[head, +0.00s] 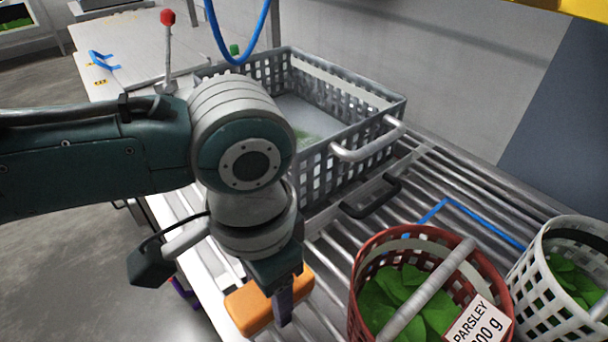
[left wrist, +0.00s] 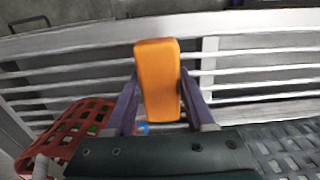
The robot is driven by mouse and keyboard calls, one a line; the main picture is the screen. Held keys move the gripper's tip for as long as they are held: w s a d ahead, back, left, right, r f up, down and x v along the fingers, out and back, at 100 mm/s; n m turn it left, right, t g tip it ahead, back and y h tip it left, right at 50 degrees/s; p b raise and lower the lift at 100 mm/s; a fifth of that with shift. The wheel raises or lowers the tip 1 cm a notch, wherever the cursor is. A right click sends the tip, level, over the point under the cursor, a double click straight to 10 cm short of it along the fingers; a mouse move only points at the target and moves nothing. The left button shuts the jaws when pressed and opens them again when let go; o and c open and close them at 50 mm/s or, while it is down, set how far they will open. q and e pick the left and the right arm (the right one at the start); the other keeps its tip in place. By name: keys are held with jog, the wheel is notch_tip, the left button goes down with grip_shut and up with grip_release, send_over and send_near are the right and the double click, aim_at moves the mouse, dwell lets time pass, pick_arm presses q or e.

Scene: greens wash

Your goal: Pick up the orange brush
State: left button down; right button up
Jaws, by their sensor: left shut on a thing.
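The orange brush (head: 254,306) is a rounded orange block at the lower middle of the head view, by the left edge of the slatted rack. My left gripper (head: 283,304) comes down on it from above, and its near finger shows in front of the orange side. In the left wrist view the brush (left wrist: 158,80) stands between the two purple fingers of the left gripper (left wrist: 159,95), which are shut on it. Whether the brush touches the rack beneath is hard to tell. My right gripper is in neither view.
A red basket (head: 358,297) with green leaves and a parsley label stands right of the brush. A white basket (head: 530,277) stands beyond it. A large grey crate (head: 376,100) sits behind my arm. Bare metal slats (head: 327,238) lie between the brush and the crate.

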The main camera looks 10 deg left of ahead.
pick_arm(q)
notch_tip(320, 180, up, 20)
jog(key=p, duration=0.4)
jog(key=shift+p, duration=0.35)
jog(key=shift+f, duration=0.1)
